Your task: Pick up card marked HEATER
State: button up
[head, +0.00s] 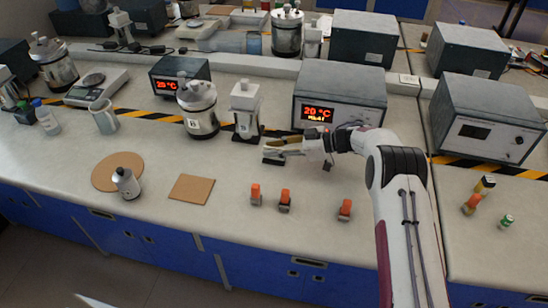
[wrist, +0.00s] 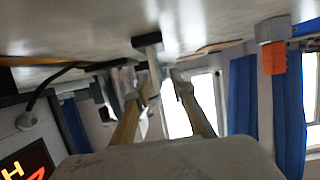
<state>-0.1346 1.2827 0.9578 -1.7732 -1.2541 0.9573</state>
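I cannot read the word HEATER on anything in either view, so I cannot say for sure which thing is the card. My gripper (head: 276,147) is low over the bench, in front of the grey box with the lit red display. In the wrist view its two tan fingers (wrist: 165,82) stand apart, with a gap between their tips. A small dark piece (head: 272,160) lies by the fingertips. A dark block with a pale part (wrist: 147,41) shows just beyond the tips in the wrist view, left of the gap; I see nothing gripped.
The grey display box (head: 340,98) stands behind my gripper. A white-and-black instrument (head: 245,110) and a metal vessel (head: 198,107) stand to its left. Orange-topped pieces (head: 285,200) stand nearer the front edge. A brown square mat (head: 192,189) lies front left, with bare bench between.

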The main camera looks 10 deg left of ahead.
aim_at(274, 148)
grip_shut()
jog(key=shift+r, duration=0.1)
jog(key=shift+r, duration=4.95)
